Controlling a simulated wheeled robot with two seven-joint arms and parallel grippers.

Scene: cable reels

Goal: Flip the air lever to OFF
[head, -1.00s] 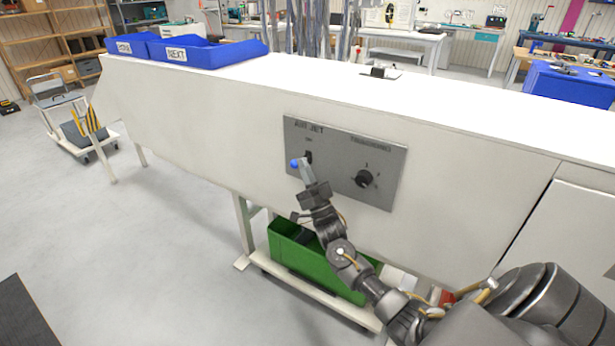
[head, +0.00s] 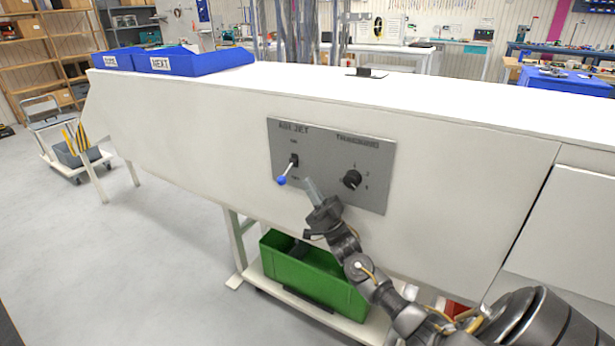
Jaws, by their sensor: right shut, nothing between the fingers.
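The air lever (head: 288,170) is a small toggle with a blue ball tip (head: 282,181) on the grey AIR JET panel (head: 325,195). It sticks out and slants down to the lower left, with its ball by the lower label. The small labels above and below it are blurred. My right gripper (head: 311,184) is shut and empty, in front of the panel, to the right of the ball and apart from it in the picture. My left gripper is out of view.
A black knob (head: 352,180) sits to the right on the same panel. The panel is on the side of a long white machine (head: 450,180). A green crate (head: 325,283) stands below on a low cart. Blue bins (head: 205,62) rest on top at the left.

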